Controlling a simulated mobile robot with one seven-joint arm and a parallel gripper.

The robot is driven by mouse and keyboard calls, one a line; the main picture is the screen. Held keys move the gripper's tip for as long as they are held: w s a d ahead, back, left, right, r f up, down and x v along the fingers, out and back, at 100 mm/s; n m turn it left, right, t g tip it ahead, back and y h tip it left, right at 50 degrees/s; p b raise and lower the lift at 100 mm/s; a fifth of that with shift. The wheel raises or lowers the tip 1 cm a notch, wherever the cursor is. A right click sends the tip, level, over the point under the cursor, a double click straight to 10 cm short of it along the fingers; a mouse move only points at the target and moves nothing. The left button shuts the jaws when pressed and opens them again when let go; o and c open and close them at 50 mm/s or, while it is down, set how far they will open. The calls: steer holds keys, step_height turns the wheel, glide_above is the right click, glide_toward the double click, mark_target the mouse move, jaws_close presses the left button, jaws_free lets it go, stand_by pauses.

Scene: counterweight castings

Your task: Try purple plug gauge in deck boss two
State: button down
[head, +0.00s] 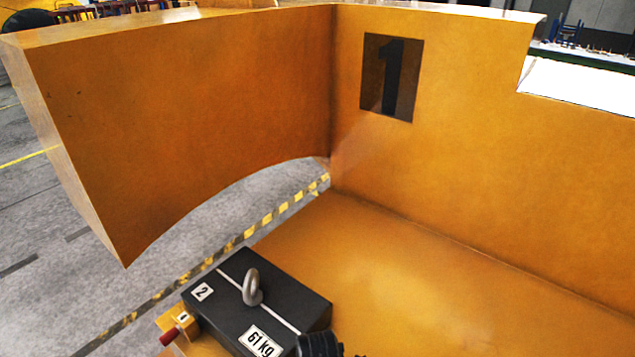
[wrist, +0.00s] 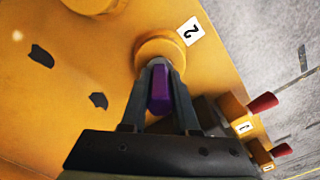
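In the wrist view my gripper (wrist: 160,68) is shut on the purple plug gauge (wrist: 160,92), whose purple handle shows between the two fingers. The fingertips point at the round orange boss (wrist: 152,47) beside the white label 2 (wrist: 190,31). The tips overlap the boss's near edge in the picture. The gauge's far end and the boss's bore are hidden, so I cannot tell whether the plug is in it. The head view does not show the gauge or this boss.
Red-handled gauges stand at boss 1 (wrist: 235,106) and boss 0 (wrist: 256,152), to the right. In the head view a black 61 kg block (head: 225,300) with a lifting eye (head: 252,287) sits low. Tall orange casting walls (head: 220,110) rise behind, over open orange deck (head: 390,280).

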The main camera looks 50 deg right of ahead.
steer(key=c, duration=0.6)
jaws_free()
step_height(320, 180, up, 13)
steer(key=shift+b, duration=0.5)
